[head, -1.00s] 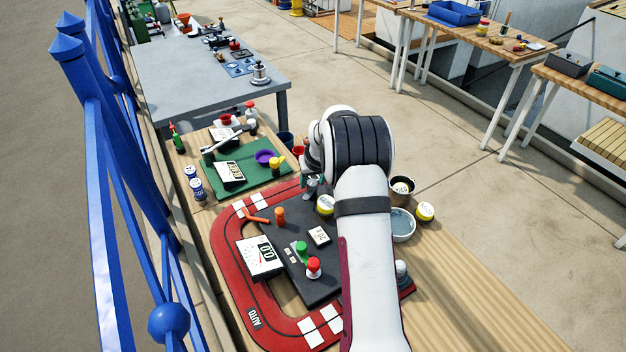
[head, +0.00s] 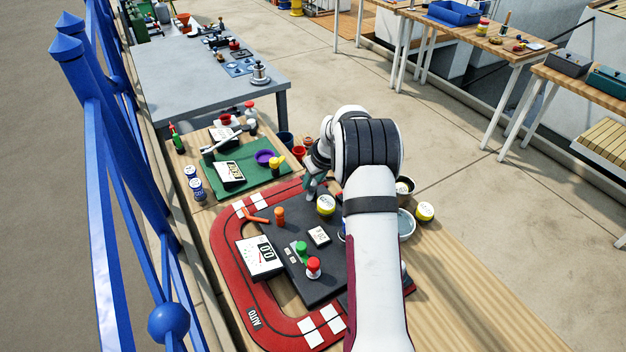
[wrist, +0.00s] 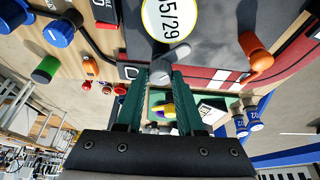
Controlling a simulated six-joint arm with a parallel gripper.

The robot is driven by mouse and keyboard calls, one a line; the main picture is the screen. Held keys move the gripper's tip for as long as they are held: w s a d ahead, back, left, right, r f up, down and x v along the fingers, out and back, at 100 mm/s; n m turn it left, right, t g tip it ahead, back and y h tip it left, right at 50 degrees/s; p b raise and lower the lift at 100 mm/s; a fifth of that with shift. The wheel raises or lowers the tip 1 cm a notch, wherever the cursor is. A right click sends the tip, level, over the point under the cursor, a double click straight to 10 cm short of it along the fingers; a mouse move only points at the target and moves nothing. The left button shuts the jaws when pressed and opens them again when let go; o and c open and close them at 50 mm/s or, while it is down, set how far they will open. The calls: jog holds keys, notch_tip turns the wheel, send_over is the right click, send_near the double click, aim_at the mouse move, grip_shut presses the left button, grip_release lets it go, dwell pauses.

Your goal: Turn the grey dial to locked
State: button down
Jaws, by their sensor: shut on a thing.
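The grey dial (wrist: 172,58) is in the wrist view, on the dark panel (wrist: 205,42) just beyond my fingertips. My gripper (wrist: 160,72) has its two teal fingers on either side of the dial's near end, shut on it. In the head view my gripper (head: 311,190) is at the far edge of the dark panel (head: 282,232), and my arm and fingers hide most of the dial. A printed label beside the dial is partly cut off by the left finger, so I cannot read the dial's setting.
A yellow-rimmed round piece (head: 326,205) stands close to my gripper. An orange knob (head: 279,215), a green knob (head: 301,248) and a red knob (head: 313,266) rise from the panel. A white meter (head: 259,258) lies left. A green mat (head: 240,183) lies beyond.

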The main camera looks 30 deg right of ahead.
jog(key=n+y, duration=0.1)
jog(key=n, duration=0.3)
jog(key=shift+d+n+y, duration=0.15)
jog(key=shift+n+y, duration=0.15)
jog(key=shift+y, duration=0.1)
jog(key=shift+d+n+g+y, duration=0.1)
jog(key=shift+n+g+y, duration=0.55)
jog(key=shift+n, duration=1.35)
jog(key=shift+w, duration=0.1)
jog(key=c, duration=0.5)
grip_release()
jog(key=v, duration=1.6)
jog(key=shift+w, duration=0.1)
